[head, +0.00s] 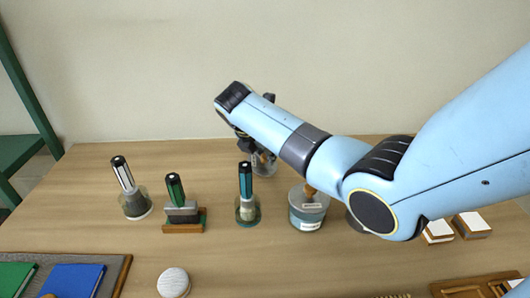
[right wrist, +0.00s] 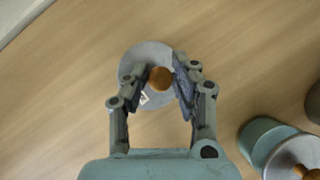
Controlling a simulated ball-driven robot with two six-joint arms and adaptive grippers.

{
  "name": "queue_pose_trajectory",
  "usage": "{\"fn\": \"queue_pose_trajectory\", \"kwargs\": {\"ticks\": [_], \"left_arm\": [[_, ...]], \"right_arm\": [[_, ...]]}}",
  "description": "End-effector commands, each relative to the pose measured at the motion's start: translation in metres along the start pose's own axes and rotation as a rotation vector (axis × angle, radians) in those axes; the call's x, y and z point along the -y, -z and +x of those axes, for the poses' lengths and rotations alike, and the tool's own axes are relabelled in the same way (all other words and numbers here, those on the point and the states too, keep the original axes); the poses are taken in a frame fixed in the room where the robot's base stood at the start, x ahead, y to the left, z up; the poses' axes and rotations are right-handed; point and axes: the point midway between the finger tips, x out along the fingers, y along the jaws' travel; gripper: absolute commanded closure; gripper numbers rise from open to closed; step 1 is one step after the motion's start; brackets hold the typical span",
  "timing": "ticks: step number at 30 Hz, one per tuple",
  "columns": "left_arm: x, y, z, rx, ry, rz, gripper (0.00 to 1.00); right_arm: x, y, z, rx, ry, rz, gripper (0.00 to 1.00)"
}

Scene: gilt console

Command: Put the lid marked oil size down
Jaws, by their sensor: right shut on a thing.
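My right gripper (head: 260,157) reaches over the back middle of the wooden table; it also shows in the right wrist view (right wrist: 160,79). Its fingers are shut on the brown wooden knob (right wrist: 160,78) of a round grey lid (right wrist: 146,56). A small white label shows at the lid's edge, too small to read. In the head view the lid (head: 264,168) is mostly hidden behind the gripper and blurs into the table, so I cannot tell whether it touches the wood. My left gripper is not in view.
A teal labelled pot (head: 308,214) with a knobbed lid stands right of the gripper, partly under my arm. Several dark-handled upright tools (head: 246,185) stand in a row to the left. A white round piece (head: 173,282) lies in front. Bare table surrounds the held lid.

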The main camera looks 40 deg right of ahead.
Motion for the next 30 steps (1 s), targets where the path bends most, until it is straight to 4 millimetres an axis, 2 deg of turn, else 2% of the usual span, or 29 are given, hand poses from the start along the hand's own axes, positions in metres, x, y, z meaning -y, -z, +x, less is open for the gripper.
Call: {"fn": "queue_pose_trajectory", "kwargs": {"ticks": [8, 9, 14, 23, 26, 30], "left_arm": [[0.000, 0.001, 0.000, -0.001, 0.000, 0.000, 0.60], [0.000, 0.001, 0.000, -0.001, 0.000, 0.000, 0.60], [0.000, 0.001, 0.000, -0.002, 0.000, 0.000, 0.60], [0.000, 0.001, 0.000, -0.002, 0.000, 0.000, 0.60], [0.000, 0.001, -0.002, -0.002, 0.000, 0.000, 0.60], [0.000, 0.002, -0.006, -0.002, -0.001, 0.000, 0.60]], "right_arm": [[0.000, 0.001, 0.002, -0.001, 0.001, 0.000, 1.00], [0.000, 0.001, 0.002, 0.000, 0.000, 0.000, 0.70], [0.000, 0.001, 0.002, 0.000, 0.000, 0.000, 0.51], [0.000, -0.001, -0.001, 0.000, -0.001, 0.000, 0.51], [-0.001, -0.001, -0.012, 0.000, -0.002, 0.000, 0.51], [-0.001, -0.001, -0.041, -0.001, -0.005, 0.001, 0.51]]}}
